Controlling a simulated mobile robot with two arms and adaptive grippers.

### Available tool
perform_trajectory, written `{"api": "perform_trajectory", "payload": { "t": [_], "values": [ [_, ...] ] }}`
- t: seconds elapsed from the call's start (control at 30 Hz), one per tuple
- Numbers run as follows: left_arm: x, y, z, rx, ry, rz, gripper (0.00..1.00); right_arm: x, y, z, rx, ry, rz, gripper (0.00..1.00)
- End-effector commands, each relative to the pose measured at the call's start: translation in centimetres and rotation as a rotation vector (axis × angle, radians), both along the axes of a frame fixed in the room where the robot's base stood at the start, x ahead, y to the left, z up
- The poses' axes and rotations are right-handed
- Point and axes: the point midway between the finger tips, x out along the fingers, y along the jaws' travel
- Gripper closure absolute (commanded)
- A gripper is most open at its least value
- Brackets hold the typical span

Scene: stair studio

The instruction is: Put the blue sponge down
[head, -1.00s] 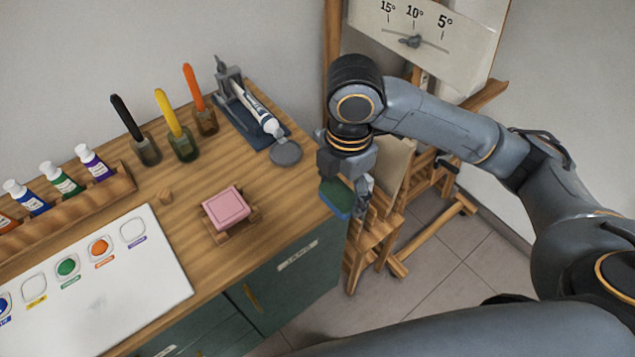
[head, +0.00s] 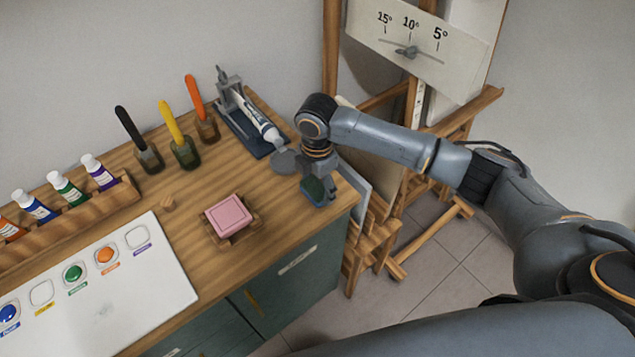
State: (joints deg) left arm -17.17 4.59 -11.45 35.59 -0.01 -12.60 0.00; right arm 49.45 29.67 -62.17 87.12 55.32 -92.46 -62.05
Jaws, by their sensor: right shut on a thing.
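The blue sponge (head: 317,198) has a dark green top face and a blue lower part. My right gripper (head: 319,182) is shut on it, over the right end of the wooden counter (head: 285,215) near its front corner. I cannot tell whether the sponge touches the counter. The gripper's fingers are partly hidden by the wrist. My left gripper is not in view.
A pink sponge (head: 228,214) sits on a small wooden holder left of the gripper. A tube stand (head: 243,112) with a grey round disc (head: 284,162) is just behind. Brush jars, paint tubes and a white palette (head: 110,290) fill the left. An easel (head: 385,225) stands right of the counter.

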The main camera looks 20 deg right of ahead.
Motion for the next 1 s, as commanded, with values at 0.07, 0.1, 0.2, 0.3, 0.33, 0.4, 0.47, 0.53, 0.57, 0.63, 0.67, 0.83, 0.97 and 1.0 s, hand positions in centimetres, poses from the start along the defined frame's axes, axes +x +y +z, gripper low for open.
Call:
{"api": "perform_trajectory", "payload": {
  "t": [0.07,0.1,0.2,0.3,0.33,0.4,0.47,0.53,0.57,0.63,0.67,0.83,0.97,1.0],
  "values": [
    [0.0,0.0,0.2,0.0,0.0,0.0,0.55,0.0,0.0,-0.3,0.0,0.001,0.0,0.61],
    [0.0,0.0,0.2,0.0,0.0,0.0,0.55,0.0,0.0,-0.4,0.0,0.0,0.0,0.61],
    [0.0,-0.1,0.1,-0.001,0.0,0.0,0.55,0.0,0.0,-0.4,0.0,-0.001,0.0,0.61],
    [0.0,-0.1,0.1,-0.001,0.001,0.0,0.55,0.0,0.0,-0.4,0.0,0.0,0.0,0.61],
    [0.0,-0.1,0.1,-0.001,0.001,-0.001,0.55,0.0,0.0,-0.5,0.0,0.0,-0.001,0.61],
    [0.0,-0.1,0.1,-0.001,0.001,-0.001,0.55,0.0,0.0,-0.7,0.0,0.0,-0.001,0.61],
    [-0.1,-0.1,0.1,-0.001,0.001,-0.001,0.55,0.0,0.0,-0.7,0.0,-0.001,-0.001,0.21],
    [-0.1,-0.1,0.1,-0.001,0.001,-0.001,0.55,0.0,0.0,-0.7,0.0,-0.001,-0.001,0.09],
    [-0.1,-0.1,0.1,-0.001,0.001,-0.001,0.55,0.0,0.0,-0.6,0.0,-0.001,-0.001,0.09],
    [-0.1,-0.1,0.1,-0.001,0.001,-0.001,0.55,0.0,0.0,-0.6,0.0,-0.001,-0.001,0.09],
    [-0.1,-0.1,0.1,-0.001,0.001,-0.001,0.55,0.0,0.0,-0.6,0.0,-0.001,-0.001,0.09],
    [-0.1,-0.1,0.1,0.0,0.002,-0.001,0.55,0.0,0.0,-0.6,0.0,-0.001,-0.001,0.09],
    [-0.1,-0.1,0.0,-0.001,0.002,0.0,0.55,0.0,0.0,-0.1,0.0,-0.002,0.0,0.09],
    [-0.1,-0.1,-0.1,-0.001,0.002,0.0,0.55,0.1,0.0,0.3,0.001,-0.003,0.0,0.09]
  ]
}}
